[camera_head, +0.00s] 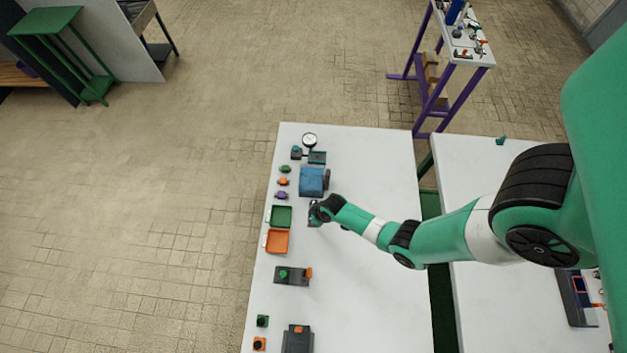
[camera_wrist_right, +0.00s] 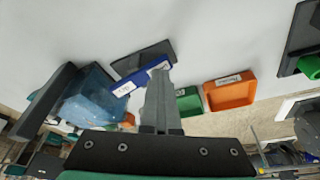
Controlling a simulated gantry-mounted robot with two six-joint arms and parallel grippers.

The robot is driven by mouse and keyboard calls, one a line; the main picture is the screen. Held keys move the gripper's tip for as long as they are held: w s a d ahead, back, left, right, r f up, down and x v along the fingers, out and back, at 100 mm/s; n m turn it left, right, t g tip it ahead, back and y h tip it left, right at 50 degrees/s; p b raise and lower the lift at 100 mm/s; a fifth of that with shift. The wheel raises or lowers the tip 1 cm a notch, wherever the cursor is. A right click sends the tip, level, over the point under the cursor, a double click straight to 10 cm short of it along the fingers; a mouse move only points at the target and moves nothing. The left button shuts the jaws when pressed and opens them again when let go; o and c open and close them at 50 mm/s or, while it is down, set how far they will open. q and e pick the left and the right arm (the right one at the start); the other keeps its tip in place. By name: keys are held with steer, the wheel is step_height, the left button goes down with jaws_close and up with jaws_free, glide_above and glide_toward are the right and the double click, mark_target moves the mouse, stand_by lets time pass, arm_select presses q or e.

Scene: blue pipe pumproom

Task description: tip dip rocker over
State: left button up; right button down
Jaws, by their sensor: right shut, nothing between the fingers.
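My right gripper (camera_head: 318,212) reaches in from the right over the white table and points down beside the blue machine. In the right wrist view its fingers (camera_wrist_right: 158,80) are shut together with nothing between them. Just past the fingertips is a dark flat plate (camera_wrist_right: 143,57) with a blue bar (camera_wrist_right: 127,86) carrying two white labels. It looks like the dip rocker. The fingertips overlap the bar's right end in this view; I cannot tell whether they touch it. In the head view the gripper mostly hides this piece. My left gripper is not in view.
Close by are the blue machine (camera_head: 311,181) with a dark wheel, a green tray (camera_head: 281,216) and an orange tray (camera_head: 277,241). The table's middle right (camera_head: 380,290) is clear.

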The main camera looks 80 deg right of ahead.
step_height(320, 180, up, 8)
steer(key=p, duration=0.8)
steer(key=shift+r, duration=0.25)
